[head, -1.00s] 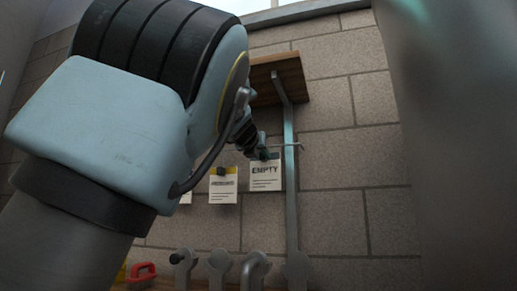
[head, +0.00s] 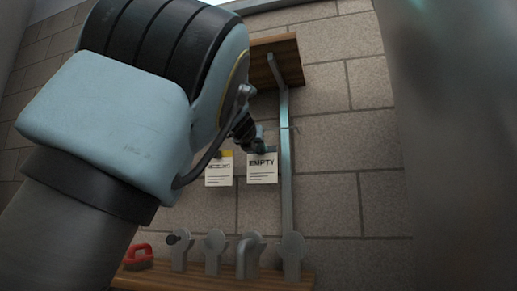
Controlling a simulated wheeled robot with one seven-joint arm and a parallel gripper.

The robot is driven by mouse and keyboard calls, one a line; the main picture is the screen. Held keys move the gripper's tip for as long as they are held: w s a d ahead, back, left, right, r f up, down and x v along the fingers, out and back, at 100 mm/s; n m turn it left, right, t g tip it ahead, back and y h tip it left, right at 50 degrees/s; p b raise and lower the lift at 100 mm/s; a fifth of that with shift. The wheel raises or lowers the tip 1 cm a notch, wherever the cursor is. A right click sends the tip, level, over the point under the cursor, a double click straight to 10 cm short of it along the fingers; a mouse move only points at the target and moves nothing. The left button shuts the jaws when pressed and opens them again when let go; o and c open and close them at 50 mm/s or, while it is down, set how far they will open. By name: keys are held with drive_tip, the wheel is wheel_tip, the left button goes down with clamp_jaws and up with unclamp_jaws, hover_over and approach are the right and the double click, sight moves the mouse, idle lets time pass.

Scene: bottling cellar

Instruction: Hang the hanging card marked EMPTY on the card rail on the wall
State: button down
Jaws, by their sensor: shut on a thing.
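The white card marked EMPTY (head: 262,173) hangs upright in front of the stone wall in the head view. My gripper (head: 260,149) is shut on its top edge. A thin rod end (head: 294,130), probably part of the card rail, shows just right of and above the card. The rest of the rail is hidden behind my arm. I cannot tell whether the card touches the rail. A second card with a yellow top (head: 219,174) hangs just left of the EMPTY card, partly covered by my arm.
A wooden shelf (head: 276,62) juts out above, with a grey metal post (head: 286,170) running down to the right of the card. Below, a wooden ledge (head: 215,280) carries several grey wrench-like pieces (head: 213,248) and a red-handled item (head: 138,256). The wall at right is bare.

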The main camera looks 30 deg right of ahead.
drive_tip(key=c, duration=0.7)
unclamp_jaws()
drive_tip(key=shift+o, duration=0.2)
drive_tip(key=shift+s, duration=0.1)
